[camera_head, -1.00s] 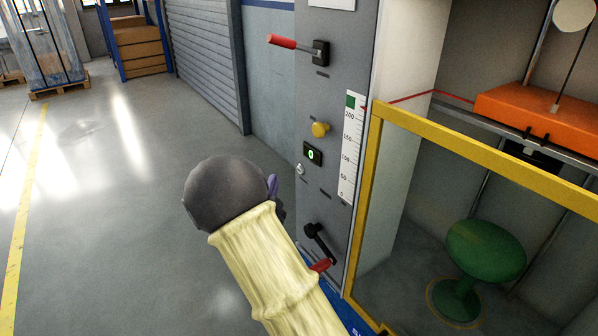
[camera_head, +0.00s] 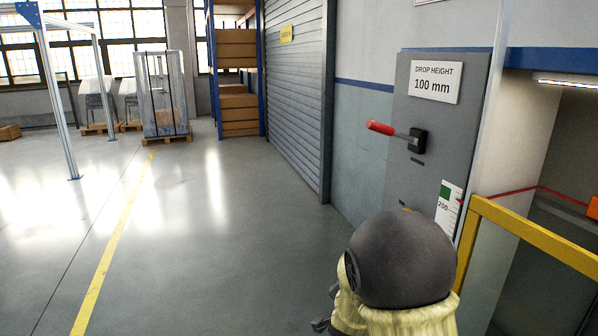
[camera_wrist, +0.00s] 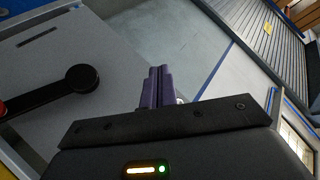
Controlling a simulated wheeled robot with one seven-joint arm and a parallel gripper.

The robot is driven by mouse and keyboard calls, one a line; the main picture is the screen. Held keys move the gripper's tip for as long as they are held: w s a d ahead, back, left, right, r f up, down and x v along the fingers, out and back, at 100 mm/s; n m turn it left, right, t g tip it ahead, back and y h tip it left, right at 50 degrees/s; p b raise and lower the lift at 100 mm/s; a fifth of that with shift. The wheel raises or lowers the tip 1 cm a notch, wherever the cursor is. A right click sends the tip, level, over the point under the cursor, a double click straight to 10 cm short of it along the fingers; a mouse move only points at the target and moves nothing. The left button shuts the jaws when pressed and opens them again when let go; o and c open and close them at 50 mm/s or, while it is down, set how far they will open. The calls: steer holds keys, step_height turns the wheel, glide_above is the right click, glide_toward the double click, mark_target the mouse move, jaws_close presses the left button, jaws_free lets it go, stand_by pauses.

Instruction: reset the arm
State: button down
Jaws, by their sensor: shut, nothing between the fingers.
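My arm, with its dark grey rounded joint and pale yellow ribbed sleeve, stands at the bottom right of the head view, in front of the grey control panel (camera_head: 440,130). My gripper (camera_wrist: 158,75) shows in the wrist view with its two purple fingers together and nothing between them. In that view, a black lever (camera_wrist: 62,90) on a grey panel lies to the left of the fingers, apart from them. A dark part at the arm's lower left in the head view is too small to make out.
A red-handled lever (camera_head: 395,132) sticks out from the panel, below a "DROP HEIGHT 100 mm" sign (camera_head: 435,82). A yellow frame (camera_head: 530,232) stands at the right. A shutter (camera_head: 295,80) and shelving with boxes (camera_head: 240,110) stand behind.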

steer(key=s+d+f+n+g+y, duration=0.15)
steer(key=s+n+g, duration=0.4)
steer(key=s, duration=0.65)
steer(key=s+a+f+n+g+y, duration=0.15)
steer(key=s+n+g, duration=0.4)
steer(key=s, duration=0.65)
step_height(320, 180, up, 22)
steer(key=p, duration=2.2)
steer(key=shift+s+d+t, duration=0.15)
steer(key=shift+d+t, duration=0.25)
steer(key=shift+d, duration=0.05)
